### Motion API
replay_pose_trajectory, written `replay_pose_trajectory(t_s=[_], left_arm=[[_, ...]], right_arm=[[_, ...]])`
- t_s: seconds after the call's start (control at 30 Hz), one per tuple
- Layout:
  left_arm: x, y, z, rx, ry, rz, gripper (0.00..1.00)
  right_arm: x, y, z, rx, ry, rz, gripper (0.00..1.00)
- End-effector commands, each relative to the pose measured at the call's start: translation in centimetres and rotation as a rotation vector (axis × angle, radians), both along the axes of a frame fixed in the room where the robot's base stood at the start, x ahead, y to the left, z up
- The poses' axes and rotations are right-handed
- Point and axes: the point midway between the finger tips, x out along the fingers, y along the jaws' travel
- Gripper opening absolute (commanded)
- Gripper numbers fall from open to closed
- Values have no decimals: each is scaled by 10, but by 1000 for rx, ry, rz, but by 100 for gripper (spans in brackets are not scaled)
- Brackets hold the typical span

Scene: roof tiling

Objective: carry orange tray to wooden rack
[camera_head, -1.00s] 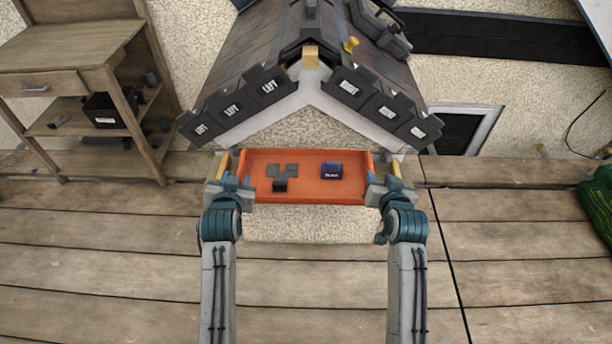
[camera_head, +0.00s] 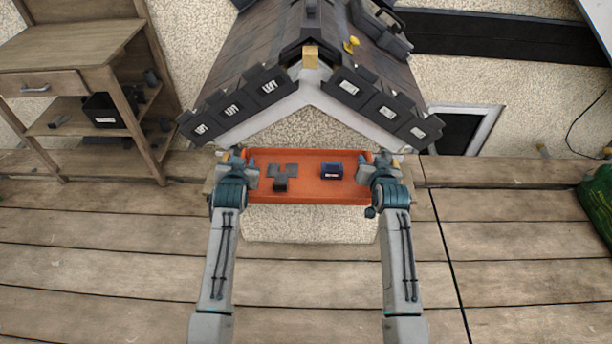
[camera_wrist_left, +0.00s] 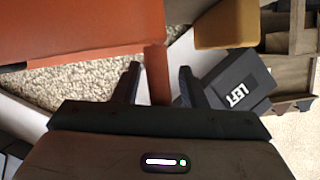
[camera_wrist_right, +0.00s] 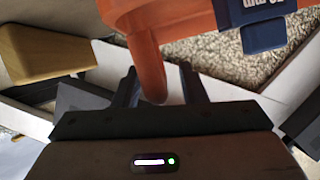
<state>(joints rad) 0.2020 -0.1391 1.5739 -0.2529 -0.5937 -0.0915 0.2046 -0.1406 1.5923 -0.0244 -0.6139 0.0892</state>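The orange tray (camera_head: 325,191) sits level on a ledge below the gable of the small roof in the head view. It holds flat grey pieces (camera_head: 283,170), a small dark block (camera_head: 281,185) and a blue box (camera_head: 332,171). My left gripper (camera_head: 247,167) is at the tray's left end; in the left wrist view its fingers are apart with the orange end bar (camera_wrist_left: 156,75) between them. My right gripper (camera_head: 370,164) is at the right end; in the right wrist view its open fingers straddle the orange handle (camera_wrist_right: 149,70). The wooden rack (camera_head: 78,78) stands at the far left.
The roof model with dark tiles (camera_head: 270,85) rises right behind the tray. A black box (camera_head: 104,110) and small parts occupy the rack's shelf; its top (camera_head: 70,46) is clear. A green bag (camera_head: 597,195) lies at the right edge. The plank floor in front is free.

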Motion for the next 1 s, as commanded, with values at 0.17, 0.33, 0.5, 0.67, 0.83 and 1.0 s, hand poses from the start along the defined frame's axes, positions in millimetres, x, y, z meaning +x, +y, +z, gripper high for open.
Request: replay_pose_trajectory(t_s=[0.17, 0.33, 0.5, 0.67, 0.83, 1.0], left_arm=[[2, 0, -1, 0, 0, 0, 38], [2, 0, -1, 0, 0, 0, 34], [2, 0, -1, 0, 0, 0, 1], [2, 0, -1, 0, 0, 0, 0], [2, 0, 0, 1, -1, 0, 0], [2, 0, 5, 1, -1, 0, 0]], right_arm=[[2, 0, -1, 0, 1, 0, 38], [2, 0, -1, 0, 1, 0, 34], [2, 0, -1, 0, 1, 0, 1], [2, 0, -1, 0, 1, 0, 0], [2, 0, 0, 0, -1, 0, 0], [2, 0, 5, 0, -1, 0, 0]])
